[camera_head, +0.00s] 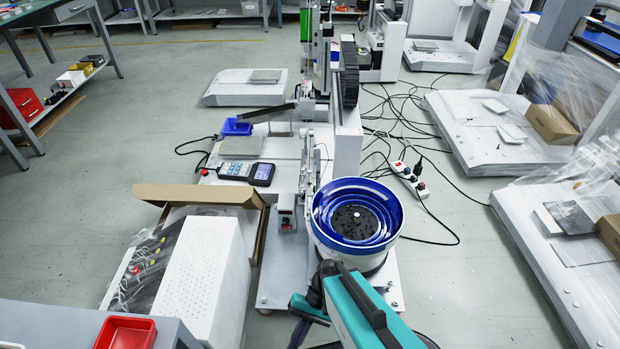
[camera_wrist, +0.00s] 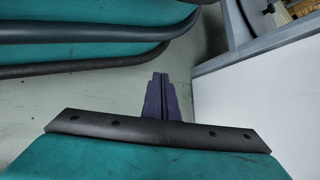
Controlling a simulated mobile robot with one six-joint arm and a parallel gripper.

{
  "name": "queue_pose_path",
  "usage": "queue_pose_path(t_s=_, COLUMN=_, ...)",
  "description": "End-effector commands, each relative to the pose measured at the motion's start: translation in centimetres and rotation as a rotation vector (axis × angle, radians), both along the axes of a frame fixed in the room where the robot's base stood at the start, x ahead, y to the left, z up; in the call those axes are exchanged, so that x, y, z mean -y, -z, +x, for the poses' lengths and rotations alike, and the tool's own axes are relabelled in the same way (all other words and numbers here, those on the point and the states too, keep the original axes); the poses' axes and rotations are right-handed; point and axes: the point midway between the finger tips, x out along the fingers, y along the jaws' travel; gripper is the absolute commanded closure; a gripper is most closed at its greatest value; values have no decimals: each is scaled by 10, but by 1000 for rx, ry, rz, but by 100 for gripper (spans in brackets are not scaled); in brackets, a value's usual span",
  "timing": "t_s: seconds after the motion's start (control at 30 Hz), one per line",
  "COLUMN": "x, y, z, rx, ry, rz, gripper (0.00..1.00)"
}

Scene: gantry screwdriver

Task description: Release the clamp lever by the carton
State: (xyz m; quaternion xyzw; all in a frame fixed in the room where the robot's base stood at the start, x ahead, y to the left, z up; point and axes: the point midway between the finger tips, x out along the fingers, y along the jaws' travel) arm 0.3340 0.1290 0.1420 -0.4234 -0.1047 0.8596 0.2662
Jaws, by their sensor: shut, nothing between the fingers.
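My gripper (camera_wrist: 160,80) shows in the wrist view as two dark purple fingers, shut together with nothing between them, over grey floor. In the head view my teal arm is at the bottom centre, and the fingertips cannot be made out clearly. An open brown carton (camera_head: 195,194) stands around a white perforated box (camera_head: 203,275) at the lower left. A small grey fixture (camera_head: 287,212) with a red spot is just right of the carton, on the machine base. I cannot make out the clamp lever for certain. My gripper is apart from the carton.
A blue-rimmed round bowl feeder (camera_head: 357,222) stands beside my arm. A handheld keypad (camera_head: 246,172) lies on the machine base. A power strip (camera_head: 410,178) and cables cover the floor to the right. A red tray (camera_head: 126,333) is at the lower left. The left floor is open.

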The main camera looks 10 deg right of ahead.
Motion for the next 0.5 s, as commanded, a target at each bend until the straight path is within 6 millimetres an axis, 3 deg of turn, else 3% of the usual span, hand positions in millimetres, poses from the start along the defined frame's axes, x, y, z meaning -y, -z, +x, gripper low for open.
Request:
queue_pose_path(t_s=0.03, x=2, y=-16, z=0, rx=4, ry=-2, rz=-10, gripper=100)
queue_pose_path(t_s=0.5, x=20, y=-76, z=-1, rx=40, ry=-27, rz=-97, gripper=100)
